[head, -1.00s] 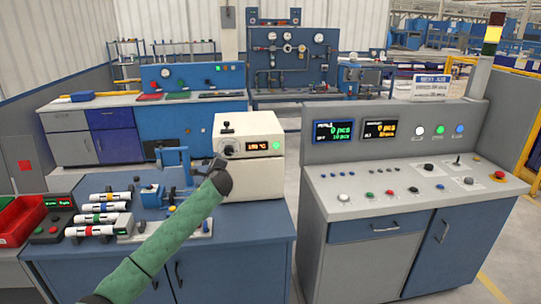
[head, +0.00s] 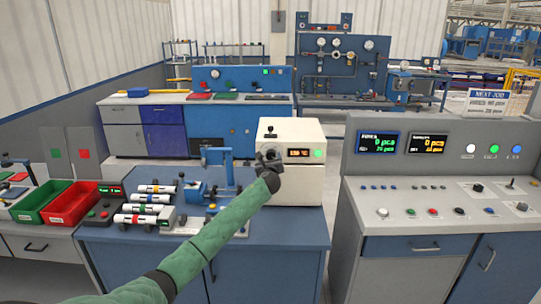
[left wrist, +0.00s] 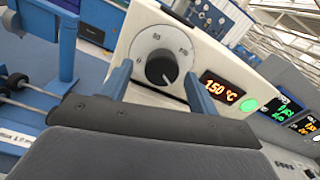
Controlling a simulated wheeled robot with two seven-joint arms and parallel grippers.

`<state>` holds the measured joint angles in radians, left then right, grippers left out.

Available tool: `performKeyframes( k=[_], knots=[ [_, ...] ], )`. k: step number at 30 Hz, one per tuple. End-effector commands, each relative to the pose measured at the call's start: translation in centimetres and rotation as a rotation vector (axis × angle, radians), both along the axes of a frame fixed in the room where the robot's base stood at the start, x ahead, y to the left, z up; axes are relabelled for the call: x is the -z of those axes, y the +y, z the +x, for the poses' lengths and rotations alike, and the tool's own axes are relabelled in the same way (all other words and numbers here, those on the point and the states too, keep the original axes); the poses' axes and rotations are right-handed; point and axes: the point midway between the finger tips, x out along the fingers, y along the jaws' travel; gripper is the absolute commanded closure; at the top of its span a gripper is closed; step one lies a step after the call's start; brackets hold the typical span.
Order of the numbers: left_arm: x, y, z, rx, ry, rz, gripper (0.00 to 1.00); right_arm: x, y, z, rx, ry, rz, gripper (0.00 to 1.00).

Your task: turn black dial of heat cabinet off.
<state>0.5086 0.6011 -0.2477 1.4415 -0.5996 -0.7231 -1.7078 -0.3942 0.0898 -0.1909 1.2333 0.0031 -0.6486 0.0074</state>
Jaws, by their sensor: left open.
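The heat cabinet (head: 304,185) is a cream box on the blue bench. In the left wrist view, its black dial (left wrist: 161,66) sits on a pale round scale plate, with a small light mark low on its face. The lit display (left wrist: 222,88) reads 150 °C, and a green lamp (left wrist: 249,105) glows beside it. My left gripper (head: 268,159) is at the cabinet's front and mostly hides the dial in the head view. In the left wrist view its two blue fingers (left wrist: 160,70) are open on either side of the dial; I cannot tell whether they touch it.
A blue fixture (head: 212,180) and several banded pipes (head: 150,198) on a rack stand left of the cabinet. Green and red bins (head: 70,203) are further left. A grey control console (head: 435,190) stands to the right, across a gap.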

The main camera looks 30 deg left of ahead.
Motion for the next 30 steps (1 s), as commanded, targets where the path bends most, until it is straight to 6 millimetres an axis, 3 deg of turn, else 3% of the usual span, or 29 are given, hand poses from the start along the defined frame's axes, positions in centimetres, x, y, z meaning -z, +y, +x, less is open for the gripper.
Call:
performKeyframes(
  k=[7, 18, 25, 30],
  knots=[
    [-0.1, 1.2, 2.1, 0.000, -0.001, -0.002, 0.40, 1.3, -0.7, -0.8, -0.004, -0.010, -0.005, 0.64],
    [0.0, 1.4, 2.4, 0.001, -0.001, -0.002, 0.40, 1.6, -0.9, -1.0, -0.005, -0.013, -0.007, 0.64],
    [0.0, 1.4, 2.4, 0.000, -0.001, -0.002, 0.83, 1.6, -1.1, -0.9, -0.005, -0.012, -0.008, 0.64],
    [0.0, 1.4, 2.4, 0.000, -0.004, -0.006, 0.84, 1.6, -1.1, -0.8, -0.005, -0.013, -0.009, 0.64]
  ],
)
